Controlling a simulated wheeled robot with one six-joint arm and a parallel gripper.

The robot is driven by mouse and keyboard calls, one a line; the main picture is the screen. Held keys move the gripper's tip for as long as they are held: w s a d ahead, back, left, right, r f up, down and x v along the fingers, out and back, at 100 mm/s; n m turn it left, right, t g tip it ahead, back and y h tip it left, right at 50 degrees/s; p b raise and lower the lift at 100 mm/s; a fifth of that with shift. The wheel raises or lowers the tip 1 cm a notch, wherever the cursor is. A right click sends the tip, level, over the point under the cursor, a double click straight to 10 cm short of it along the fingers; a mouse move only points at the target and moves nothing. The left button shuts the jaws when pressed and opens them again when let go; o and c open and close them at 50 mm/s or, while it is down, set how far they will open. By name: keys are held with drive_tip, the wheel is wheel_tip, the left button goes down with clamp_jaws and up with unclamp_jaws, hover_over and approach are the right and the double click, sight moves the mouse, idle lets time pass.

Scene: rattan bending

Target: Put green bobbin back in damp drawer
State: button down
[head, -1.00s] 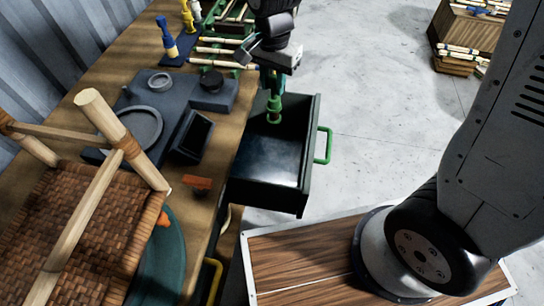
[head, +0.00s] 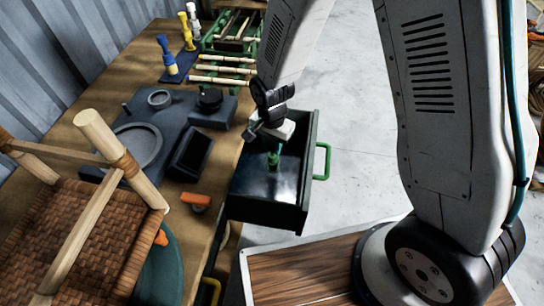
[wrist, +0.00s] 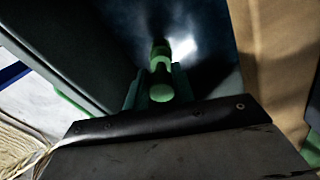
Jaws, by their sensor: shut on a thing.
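The green bobbin (head: 274,158) is upright inside the open dark drawer (head: 262,208), towards its far end. My gripper (head: 272,146) reaches down into the drawer from above and is shut on the bobbin's upper part. In the wrist view the bobbin (wrist: 161,72) stands between the green fingers, with the drawer's dark wall (wrist: 85,45) beside it. Whether the bobbin's lower end touches the drawer floor cannot be told. The drawer has a green handle (head: 325,162) on its right side.
The wooden workbench (head: 215,165) lies left of the drawer.

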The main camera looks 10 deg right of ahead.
drive_tip(key=shift+f, duration=2.25)
drive_tip(key=shift+f, duration=0.15)
drive_tip(key=c, duration=1.2)
unclamp_jaws()
drive_tip(key=shift+o, duration=0.2)
wheel_tip(320, 180, up, 13)
drive_tip(key=shift+f, duration=0.2)
